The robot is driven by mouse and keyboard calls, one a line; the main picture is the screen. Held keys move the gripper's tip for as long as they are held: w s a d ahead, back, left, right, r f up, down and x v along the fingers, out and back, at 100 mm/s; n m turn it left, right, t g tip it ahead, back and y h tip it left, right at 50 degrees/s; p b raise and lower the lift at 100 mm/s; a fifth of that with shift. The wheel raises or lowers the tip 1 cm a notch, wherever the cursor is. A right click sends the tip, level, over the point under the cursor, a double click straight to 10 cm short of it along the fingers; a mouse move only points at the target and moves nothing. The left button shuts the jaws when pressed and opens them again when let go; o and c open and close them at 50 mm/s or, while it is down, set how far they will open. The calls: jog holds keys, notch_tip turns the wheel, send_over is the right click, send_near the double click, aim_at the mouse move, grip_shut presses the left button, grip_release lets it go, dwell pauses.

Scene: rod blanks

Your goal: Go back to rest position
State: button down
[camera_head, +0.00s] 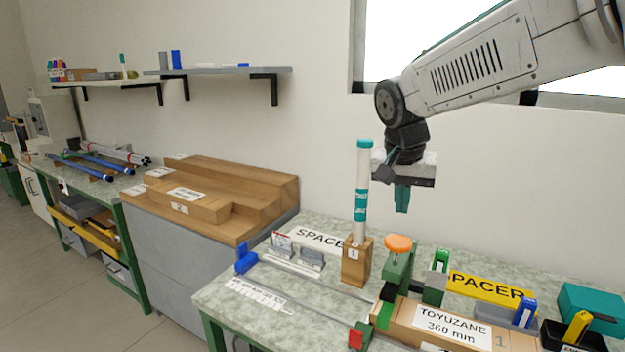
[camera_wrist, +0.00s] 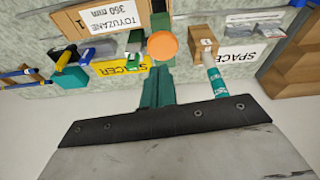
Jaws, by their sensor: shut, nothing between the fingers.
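My gripper (camera_head: 402,198) has teal fingers that are shut and empty. It hangs above the back of the workbench, pointing down, just right of a white and teal rod. The rod (camera_head: 361,190) stands upright in a wooden block (camera_head: 356,262) marked 1. In the wrist view my shut fingers (camera_wrist: 157,88) show at the middle, with the rod (camera_wrist: 215,80) to their right and the wooden block (camera_wrist: 203,42) beyond it. My gripper is apart from both.
A green clamp with an orange knob (camera_head: 398,243) stands on the bench (camera_head: 225,300). A box labelled TOYUZANE (camera_head: 450,325), a yellow SPACER label (camera_head: 485,288) and a teal box (camera_head: 590,305) lie right. Stepped wooden blocks (camera_head: 215,195) stand left. Air above the bench looks free left of the rod.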

jog(key=s+d+f+n, duration=0.1)
jog(key=s+n, duration=0.1)
jog(key=s, duration=0.7)
jog(key=s+d+f+n+y, duration=0.1)
jog(key=s+d+f, duration=0.1)
jog(key=s, duration=0.8)
jog(key=s+d+f+n+g, duration=0.1)
jog(key=s+f+n, duration=0.1)
jog(key=s, duration=0.8)
jog(key=shift+d+n+y, duration=0.25)
jog(key=shift+n+y, duration=0.05)
jog(key=shift+y, duration=0.1)
jog(key=shift+f, duration=0.1)
